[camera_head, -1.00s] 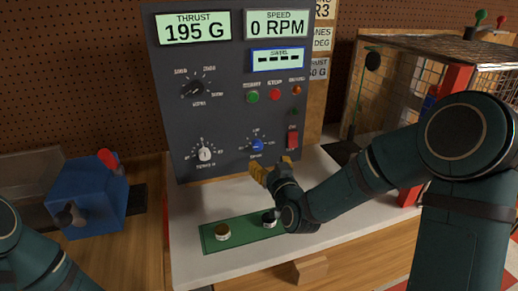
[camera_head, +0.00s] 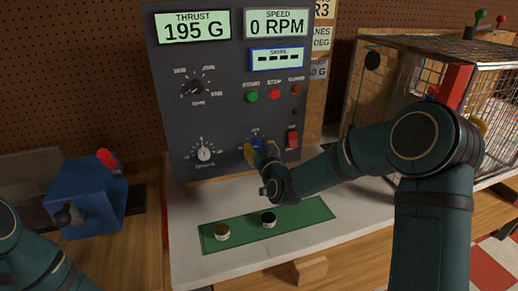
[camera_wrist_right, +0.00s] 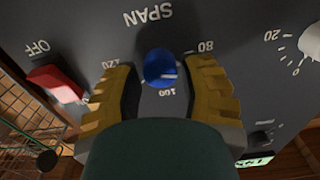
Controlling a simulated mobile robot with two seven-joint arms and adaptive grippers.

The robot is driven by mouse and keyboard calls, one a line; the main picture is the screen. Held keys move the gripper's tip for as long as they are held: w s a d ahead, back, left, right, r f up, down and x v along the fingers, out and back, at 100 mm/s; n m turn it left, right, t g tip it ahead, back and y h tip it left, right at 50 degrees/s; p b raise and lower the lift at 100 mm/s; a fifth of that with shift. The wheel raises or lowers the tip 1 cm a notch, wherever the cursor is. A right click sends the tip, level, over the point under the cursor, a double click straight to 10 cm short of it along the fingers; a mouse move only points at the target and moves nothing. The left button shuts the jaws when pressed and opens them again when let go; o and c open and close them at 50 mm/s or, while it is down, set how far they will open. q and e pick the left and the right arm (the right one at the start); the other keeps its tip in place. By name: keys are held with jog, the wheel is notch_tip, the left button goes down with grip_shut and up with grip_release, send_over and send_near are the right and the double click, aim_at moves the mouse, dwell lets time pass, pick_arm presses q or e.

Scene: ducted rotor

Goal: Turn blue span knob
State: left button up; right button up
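The blue span knob (camera_head: 257,144) is on the lower middle of the dark control panel (camera_head: 225,120). My right gripper (camera_head: 261,151) is at the panel with its yellow fingers around the knob's place. In the right wrist view, the blue knob (camera_wrist_right: 160,68) sits between the two spread yellow fingers (camera_wrist_right: 163,88), with a visible gap on each side. The knob lies under the word SPAN, with dial numbers 80, 100 and 120 around it. My left gripper is out of view; only part of my left arm shows at lower left.
A red switch (camera_head: 292,139) is right of the knob, also seen in the right wrist view (camera_wrist_right: 57,82). A white-capped knob (camera_head: 204,154) is to the left. Below lies a green mat (camera_head: 305,214) with two small weights. A wire cage (camera_head: 395,75) stands right.

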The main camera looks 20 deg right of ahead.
grip_shut()
jog(key=shift+m, duration=1.1)
jog(key=o, duration=0.6)
grip_release()
jog(key=shift+o, duration=0.2)
jog(key=shift+s, duration=0.15)
jog(key=s, duration=1.1)
jog(key=shift+s+d, duration=0.2)
jog(key=shift+s, duration=0.2)
